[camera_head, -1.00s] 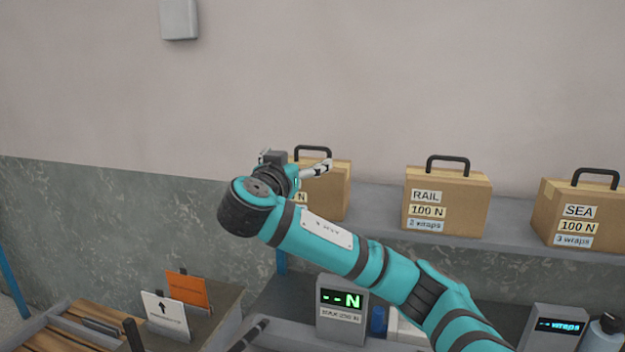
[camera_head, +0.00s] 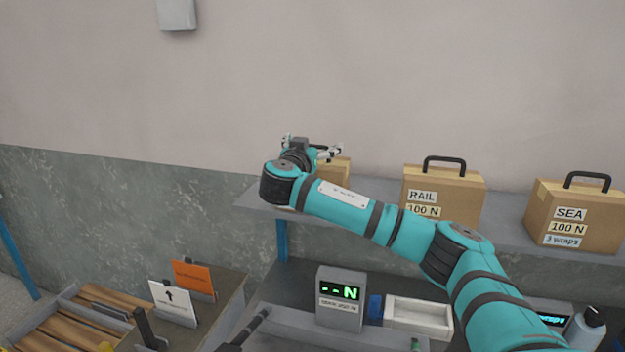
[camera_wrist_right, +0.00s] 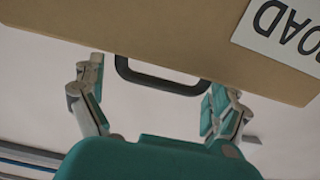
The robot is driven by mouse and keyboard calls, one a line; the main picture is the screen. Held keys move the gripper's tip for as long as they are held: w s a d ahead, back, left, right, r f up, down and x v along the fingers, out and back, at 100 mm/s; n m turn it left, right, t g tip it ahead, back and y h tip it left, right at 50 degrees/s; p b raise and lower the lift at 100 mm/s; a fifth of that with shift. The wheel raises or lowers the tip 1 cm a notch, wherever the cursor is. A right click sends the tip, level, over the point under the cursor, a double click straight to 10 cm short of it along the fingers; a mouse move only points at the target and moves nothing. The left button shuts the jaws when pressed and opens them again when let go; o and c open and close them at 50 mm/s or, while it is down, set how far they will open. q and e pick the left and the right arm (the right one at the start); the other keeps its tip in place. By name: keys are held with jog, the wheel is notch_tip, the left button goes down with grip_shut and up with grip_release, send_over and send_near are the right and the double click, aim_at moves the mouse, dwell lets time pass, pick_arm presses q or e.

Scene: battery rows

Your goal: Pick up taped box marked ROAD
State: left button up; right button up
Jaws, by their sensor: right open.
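The taped box marked ROAD (camera_head: 338,173) stands on the shelf at the left end of the row, mostly hidden behind my right arm in the head view. In the right wrist view the cardboard box (camera_wrist_right: 150,28) fills the top, with its white label (camera_wrist_right: 285,32) upside down and partly cut off. Its dark handle (camera_wrist_right: 160,84) shows between the two fingers. My right gripper (camera_wrist_right: 157,80) is open, one finger on each side of the handle, with gaps to it. In the head view my right gripper (camera_head: 312,148) is at the box top. My left gripper is not in view.
The RAIL box (camera_head: 455,190) and the SEA box (camera_head: 575,215) stand farther right on the grey shelf (camera_head: 505,228). Below are a force display (camera_head: 341,296), a white tray (camera_head: 420,314) and a bottle (camera_head: 585,330). Wall space above the boxes is clear.

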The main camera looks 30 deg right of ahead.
jog(key=c, duration=1.3)
jog(key=shift+r, duration=0.25)
jog(key=shift+c, duration=0.9)
